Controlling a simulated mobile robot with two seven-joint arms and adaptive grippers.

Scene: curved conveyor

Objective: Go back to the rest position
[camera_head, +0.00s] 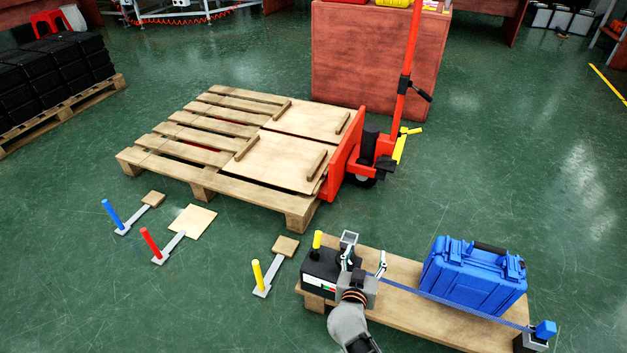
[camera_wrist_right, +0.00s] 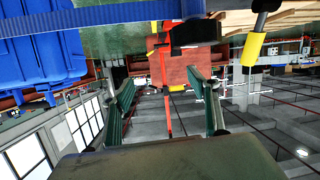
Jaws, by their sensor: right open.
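My right gripper (camera_head: 364,258) is open over the left part of the small wooden platform (camera_head: 400,322), beside a black box with a yellow-topped post (camera_head: 317,240). In the right wrist view, the two fingers (camera_wrist_right: 160,88) stand apart with nothing held between them. A blue case (camera_head: 474,275) rests on the platform to the gripper's right; it also shows in the right wrist view (camera_wrist_right: 40,62). My left gripper is not in view.
A blue strap (camera_head: 440,297) runs along the platform, close to the gripper. A large wooden pallet (camera_head: 165,150) and red pallet jack (camera_head: 343,155) stand behind. Blue, red and yellow (camera_head: 257,273) handled tools lie on the floor to the left. Green floor is free at right.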

